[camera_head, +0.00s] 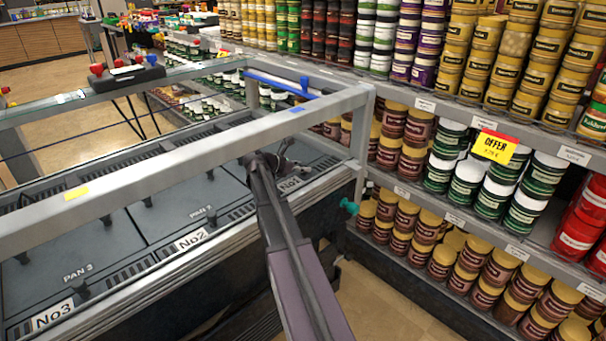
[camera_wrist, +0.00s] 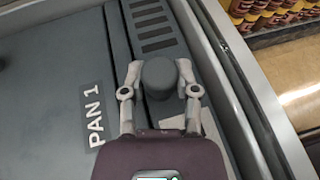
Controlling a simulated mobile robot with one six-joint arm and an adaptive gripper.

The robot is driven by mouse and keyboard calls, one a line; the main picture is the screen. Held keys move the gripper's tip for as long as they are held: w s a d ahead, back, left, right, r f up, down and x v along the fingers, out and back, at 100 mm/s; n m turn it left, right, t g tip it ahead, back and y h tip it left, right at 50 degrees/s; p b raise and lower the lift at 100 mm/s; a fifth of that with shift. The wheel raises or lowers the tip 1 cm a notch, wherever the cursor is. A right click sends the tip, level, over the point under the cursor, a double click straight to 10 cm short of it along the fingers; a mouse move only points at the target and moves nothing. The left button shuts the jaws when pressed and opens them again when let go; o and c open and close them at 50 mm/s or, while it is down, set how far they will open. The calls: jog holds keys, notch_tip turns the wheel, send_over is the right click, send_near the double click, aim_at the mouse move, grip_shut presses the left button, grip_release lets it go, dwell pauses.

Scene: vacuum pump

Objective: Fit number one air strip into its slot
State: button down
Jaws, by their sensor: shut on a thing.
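In the wrist view, my gripper (camera_wrist: 159,82) is shut around a dark grey round knob (camera_wrist: 159,70), one finger on each side. The knob stands on a grey strip with dark slots, the number one air strip (camera_wrist: 137,12), beside the panel marked PAN 1 (camera_wrist: 70,65). A pale label (camera_wrist: 174,122) lies partly hidden behind my right finger. I cannot tell whether the strip sits flush in its slot. In the head view, my gripper (camera_head: 283,160) is at the right end of the grey counter, inside the metal frame, above a white label (camera_head: 289,184).
A metal frame bar (camera_head: 215,150) runs along the counter's front, near my arm. A blue bar (camera_head: 280,85) lies at the frame's right end. A green knob (camera_head: 349,207) sticks out at the counter's side. Shelves of jars (camera_head: 470,180) stand close on the right.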

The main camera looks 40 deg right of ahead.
jog(key=shift+f, duration=0.5)
jog(key=shift+f+b, duration=0.2)
jog(key=shift+b, duration=0.25)
jog(key=shift+c, duration=1.8)
grip_release()
jog(key=shift+r, duration=0.1)
jog(key=shift+r, duration=0.15)
jog(key=shift+a+r+p, duration=0.1)
jog(key=shift+a+p, duration=0.15)
jog(key=shift+p, duration=0.15)
jog(key=p+v, duration=0.3)
jog(key=v, duration=0.6)
jog(key=shift+w+a+r+p, duration=0.1)
jog(key=shift+a+r+p, duration=0.1)
jog(key=shift+a+p, duration=0.15)
jog(key=shift+v, duration=0.9)
